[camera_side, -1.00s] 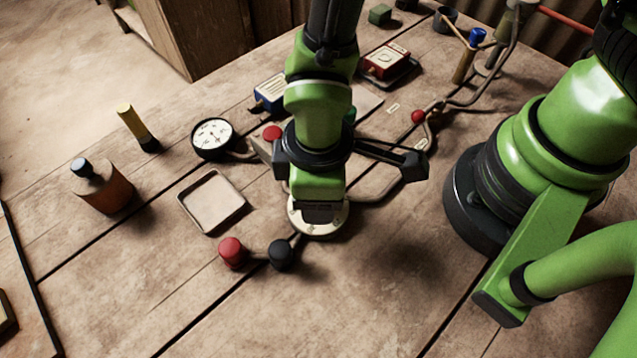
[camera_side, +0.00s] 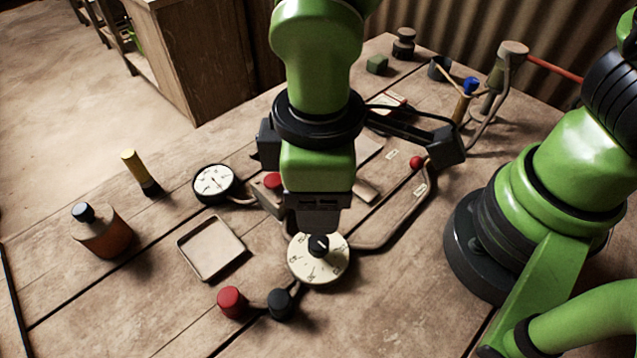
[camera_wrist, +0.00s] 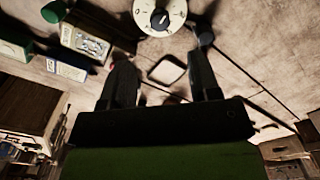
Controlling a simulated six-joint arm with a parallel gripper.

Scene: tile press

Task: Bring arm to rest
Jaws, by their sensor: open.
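My gripper (camera_side: 316,212) hangs above the workbench in the side view, just over a round cream dial (camera_side: 311,272) with a black knob. In that view its fingers are mostly hidden behind the gripper body. In the wrist view the two fingers of my gripper (camera_wrist: 164,88) stand apart with nothing between them. The dial (camera_wrist: 174,18) shows at the top of that view, beyond the fingertips. My gripper is clear of the dial.
A red button (camera_side: 231,300) and a black one (camera_side: 279,302) stand near the dial. The front bench is open.

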